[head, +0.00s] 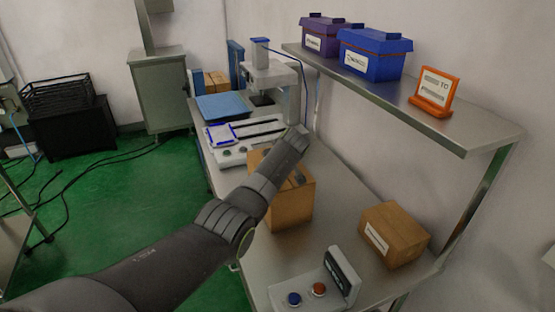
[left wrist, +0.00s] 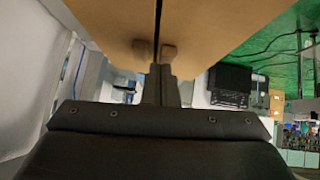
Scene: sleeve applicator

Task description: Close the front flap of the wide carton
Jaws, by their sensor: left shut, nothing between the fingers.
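A brown carton (head: 291,208) stands on the metal table beneath my left arm, which hides part of its top. My left gripper (head: 299,177) is at the carton's top; it is shut and empty. In the left wrist view the shut fingers (left wrist: 160,75) reach towards the carton's brown cardboard (left wrist: 205,25), which fills the top of the picture with a dark straight seam down its middle. I cannot tell whether the fingers touch the cardboard. How far the front flap is folded is not clear from these views. My right gripper is not in view.
A smaller labelled carton (head: 394,235) sits to the right on the table. A button panel (head: 310,292) stands at the near edge. A machine (head: 270,75) stands behind. A shelf (head: 455,130) with purple and blue boxes and an orange sign overhangs the right side.

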